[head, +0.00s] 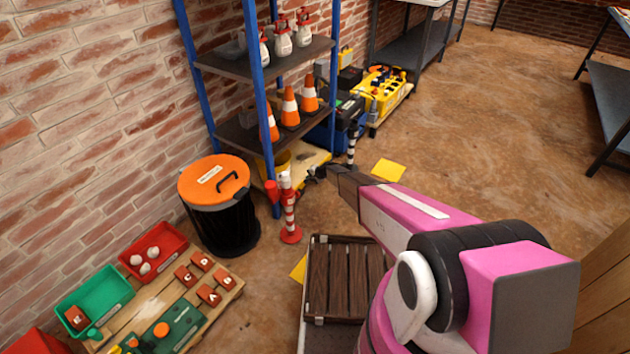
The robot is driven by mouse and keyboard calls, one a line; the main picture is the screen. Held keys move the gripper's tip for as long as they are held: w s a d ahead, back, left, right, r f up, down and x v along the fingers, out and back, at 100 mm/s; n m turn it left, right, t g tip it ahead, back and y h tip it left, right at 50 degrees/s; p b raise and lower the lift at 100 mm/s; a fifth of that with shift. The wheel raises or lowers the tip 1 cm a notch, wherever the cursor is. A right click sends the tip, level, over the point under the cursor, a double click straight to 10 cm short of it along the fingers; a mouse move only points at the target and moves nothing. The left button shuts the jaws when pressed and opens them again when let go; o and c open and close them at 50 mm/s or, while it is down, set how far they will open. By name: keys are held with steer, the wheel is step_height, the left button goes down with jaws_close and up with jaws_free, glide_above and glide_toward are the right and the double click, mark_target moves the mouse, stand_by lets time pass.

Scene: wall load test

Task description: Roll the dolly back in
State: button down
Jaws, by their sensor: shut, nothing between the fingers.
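A low pale wooden platform (313,156), which looks like the dolly, sits on the floor at the bottom of the blue-posted shelf. A yellow bucket (277,166) shows at its left, partly hidden by a shelf post. Its wheels cannot be made out. My gripper (313,174) is shut and empty at the platform's near right edge. I cannot tell whether it touches. My pink arm reaches in from the lower right and hides part of the floor.
Striped posts stand on either side, one near (290,215) and one far (352,143). An orange-lidded bin (216,203) is at left. A slatted dark wooden platform (338,280) lies close to me. A loaded pale platform (392,112) is behind.

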steer(key=shift+w+a, duration=0.15)
steer(key=shift+a, duration=0.05)
stand_by(0.4)
steer(key=s+d+r+n+g+h, duration=0.1)
steer(key=s+d+r+n+h, duration=0.1)
steer(key=s+d+r, duration=0.8)
steer(key=s+d+r+n+g+h, duration=0.2)
steer(key=s+d+r, duration=0.9)
steer(key=s+r, duration=0.7)
steer(key=s+d+r+n+g+h, duration=0.1)
steer(key=s+d+r+h, duration=0.3)
steer(key=s+d+r, duration=0.7)
steer(key=s+r+n, duration=0.1)
steer(key=s+r, duration=0.3)
steer(key=s, duration=0.3)
steer(key=shift+s+g, duration=0.25)
steer(key=shift+g, duration=0.15)
steer(key=shift+f, duration=0.1)
